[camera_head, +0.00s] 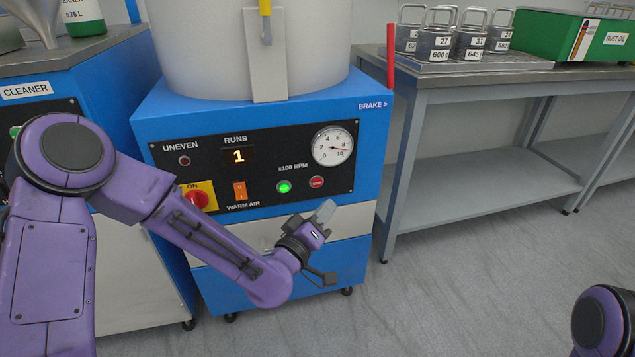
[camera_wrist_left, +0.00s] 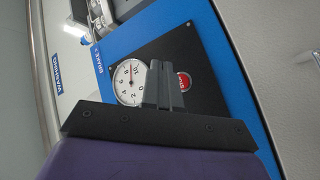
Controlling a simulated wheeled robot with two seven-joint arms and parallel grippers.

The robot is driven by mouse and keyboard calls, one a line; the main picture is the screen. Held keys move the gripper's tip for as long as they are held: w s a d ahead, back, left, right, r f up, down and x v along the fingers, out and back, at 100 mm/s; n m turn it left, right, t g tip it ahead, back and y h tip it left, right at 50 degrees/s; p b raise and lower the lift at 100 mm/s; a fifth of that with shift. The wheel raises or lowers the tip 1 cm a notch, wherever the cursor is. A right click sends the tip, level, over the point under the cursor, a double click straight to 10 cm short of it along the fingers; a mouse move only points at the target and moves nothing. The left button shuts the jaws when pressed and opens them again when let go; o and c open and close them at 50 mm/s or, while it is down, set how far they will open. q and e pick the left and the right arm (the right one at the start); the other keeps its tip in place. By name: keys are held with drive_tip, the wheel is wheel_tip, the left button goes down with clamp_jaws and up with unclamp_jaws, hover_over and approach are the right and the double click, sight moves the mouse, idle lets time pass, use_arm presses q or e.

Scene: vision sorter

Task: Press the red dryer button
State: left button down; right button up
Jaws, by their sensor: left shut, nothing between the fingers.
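The red button (camera_head: 317,182) sits on the black control panel of the blue dryer, right of a lit green button (camera_head: 284,187) and below the round dial. My left gripper (camera_head: 325,211) is shut and empty. It is in front of the dryer, a little below the red button in the head view, with its tips pointing up toward the panel. In the left wrist view, the red button (camera_wrist_left: 183,80) shows just right of the shut fingers (camera_wrist_left: 165,66), which partly cover it. I cannot tell any contact. My right gripper is out of view.
The panel also has a dial (camera_head: 332,146), a display reading 1 (camera_head: 238,156), an orange warm air switch (camera_head: 240,190) and a red rotary knob on yellow (camera_head: 196,199). A red brake lever (camera_head: 390,57) stands at the right. A grey table (camera_head: 420,69) holds weights.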

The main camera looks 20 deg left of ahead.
use_arm(q)
drive_tip(key=shift+w+a+p, duration=0.1)
drive_tip(key=shift+w+a, duration=0.4)
drive_tip(key=shift+w, duration=0.25)
drive_tip(key=shift+w+a+p, duration=0.1)
drive_tip(key=shift+w+a, duration=0.45)
drive_tip(key=shift+w, duration=0.25)
drive_tip(key=shift+w+a+p, duration=0.1)
drive_tip(key=shift+w+a, duration=0.4)
drive_tip(key=shift+w, duration=0.25)
drive_tip(key=shift+w+a, duration=0.2)
drive_tip(key=shift+w, duration=0.15)
drive_tip(key=shift+w+a, duration=0.25)
drive_tip(key=shift+w, duration=0.1)
idle(1.0)
drive_tip(key=shift+s, duration=0.15)
drive_tip(key=shift+s+d, duration=0.45)
drive_tip(key=shift+s, duration=0.1)
drive_tip(key=s+d, duration=0.2)
drive_tip(key=s, duration=0.2)
drive_tip(key=shift+s+d, duration=0.1)
drive_tip(key=shift+d, duration=0.3)
